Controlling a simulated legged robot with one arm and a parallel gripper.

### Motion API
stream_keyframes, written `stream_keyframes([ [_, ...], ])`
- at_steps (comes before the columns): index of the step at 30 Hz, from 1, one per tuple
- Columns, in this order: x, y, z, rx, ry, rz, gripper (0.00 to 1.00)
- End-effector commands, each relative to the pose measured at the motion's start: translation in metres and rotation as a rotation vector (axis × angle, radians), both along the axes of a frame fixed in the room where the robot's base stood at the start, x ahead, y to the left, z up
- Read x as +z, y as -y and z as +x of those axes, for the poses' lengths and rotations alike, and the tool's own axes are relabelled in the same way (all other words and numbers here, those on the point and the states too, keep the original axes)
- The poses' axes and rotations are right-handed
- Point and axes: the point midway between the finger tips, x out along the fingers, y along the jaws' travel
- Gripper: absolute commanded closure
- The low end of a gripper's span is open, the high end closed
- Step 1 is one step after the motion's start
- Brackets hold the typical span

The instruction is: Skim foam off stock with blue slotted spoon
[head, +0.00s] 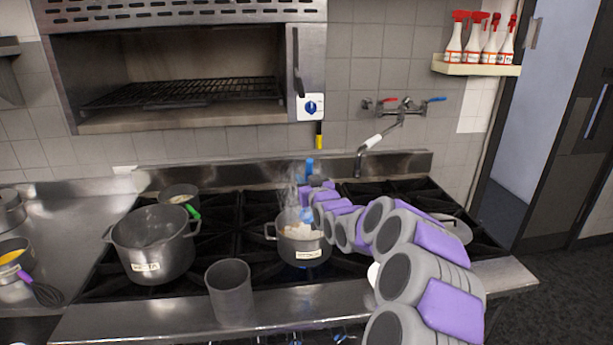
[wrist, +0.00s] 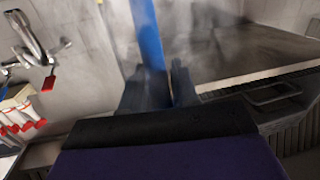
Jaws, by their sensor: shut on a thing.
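The small steel stock pot (head: 312,254) stands on the middle of the stove, with pale foam (head: 298,232) and steam inside it. My gripper (head: 303,188) is above the pot. It is shut on the blue slotted spoon, whose handle (head: 309,168) stands up above my fingers. A lower blue part of the spoon shows by the pot rim. The spoon's bowl is hidden in or behind the pot and foam. In the wrist view the blue handle (wrist: 149,42) runs between my two dark fingers (wrist: 157,90).
An empty grey container (head: 230,292) stands on the front ledge. A faucet (head: 372,141) is behind the burners.

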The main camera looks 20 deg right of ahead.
Motion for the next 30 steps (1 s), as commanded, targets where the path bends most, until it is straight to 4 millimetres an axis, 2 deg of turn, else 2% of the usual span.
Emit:
stream_keyframes([
  [18, -0.053, 0.005, 0.015, -0.001, -0.001, 0.0, 1.0],
  [30, -0.058, 0.005, 0.017, 0.0, 0.003, 0.0, 1.0],
])
